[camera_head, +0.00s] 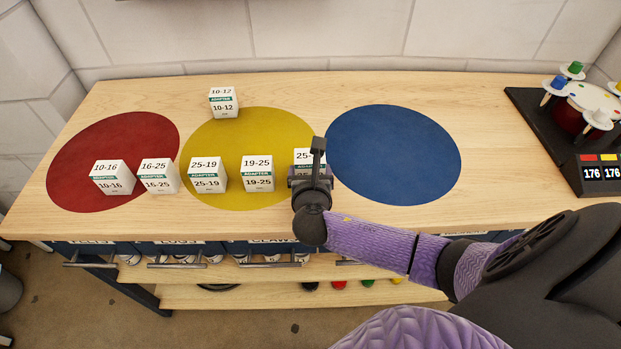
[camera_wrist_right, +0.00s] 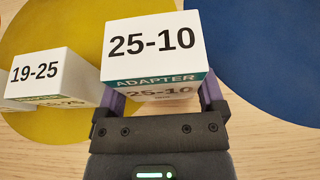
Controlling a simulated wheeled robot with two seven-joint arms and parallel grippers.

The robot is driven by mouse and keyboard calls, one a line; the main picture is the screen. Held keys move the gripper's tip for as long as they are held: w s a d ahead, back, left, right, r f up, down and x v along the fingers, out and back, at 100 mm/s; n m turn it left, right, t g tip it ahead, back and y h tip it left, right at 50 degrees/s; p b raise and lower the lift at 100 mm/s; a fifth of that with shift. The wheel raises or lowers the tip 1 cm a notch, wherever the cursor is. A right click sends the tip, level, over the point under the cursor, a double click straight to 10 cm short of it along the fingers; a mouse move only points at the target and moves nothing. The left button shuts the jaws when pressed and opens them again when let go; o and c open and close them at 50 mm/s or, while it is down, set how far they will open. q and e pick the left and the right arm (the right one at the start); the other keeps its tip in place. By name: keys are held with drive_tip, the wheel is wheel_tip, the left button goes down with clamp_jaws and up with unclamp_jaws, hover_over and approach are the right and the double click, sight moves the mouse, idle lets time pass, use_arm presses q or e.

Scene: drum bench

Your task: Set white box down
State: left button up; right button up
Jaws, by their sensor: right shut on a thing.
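A white box labelled 25-10 (camera_wrist_right: 152,43) fills the middle of the right wrist view, between the jaws of my right gripper (camera_wrist_right: 165,92). In the head view this white box (camera_head: 303,157) shows only in part behind my right gripper (camera_head: 312,172), at the right edge of the yellow circle (camera_head: 235,125). My right gripper is shut on it. I cannot tell whether the box touches the bench top. The white box labelled 19-25 (camera_head: 257,173) stands just left of it, and it also shows in the right wrist view (camera_wrist_right: 45,72). My left gripper is out of view.
More white boxes stand left: 25-19 (camera_head: 207,175), 16-25 (camera_head: 158,176) and 10-16 (camera_head: 112,178). A 10-12 box (camera_head: 223,102) stands behind. The red circle (camera_head: 120,135) lies left; the blue circle (camera_head: 394,150) is bare. A black stand (camera_head: 548,125) is at the right.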

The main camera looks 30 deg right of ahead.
wheel_tip(320, 180, down, 2)
drive_tip(key=shift+f+b, duration=0.1)
drive_tip(key=shift+b, duration=0.2)
drive_tip(key=shift+r, duration=0.25)
drive_tip(key=o, duration=1)
drive_tip(key=shift+f, duration=0.1)
drive_tip(key=shift+o, duration=0.2)
drive_tip(key=p+v, duration=0.2)
drive_tip(key=v, duration=0.3)
drive_tip(key=p+v, duration=0.2)
drive_tip(key=v, duration=0.4)
drive_tip(key=shift+r+p, duration=0.25)
drive_tip(key=shift+p, duration=0.15)
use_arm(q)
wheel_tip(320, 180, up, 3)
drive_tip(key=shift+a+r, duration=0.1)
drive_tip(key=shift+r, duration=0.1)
use_arm(e)
drive_tip(key=shift+s+a+r, duration=0.1)
drive_tip(key=shift+s+a, duration=0.15)
drive_tip(key=shift+s, duration=0.15)
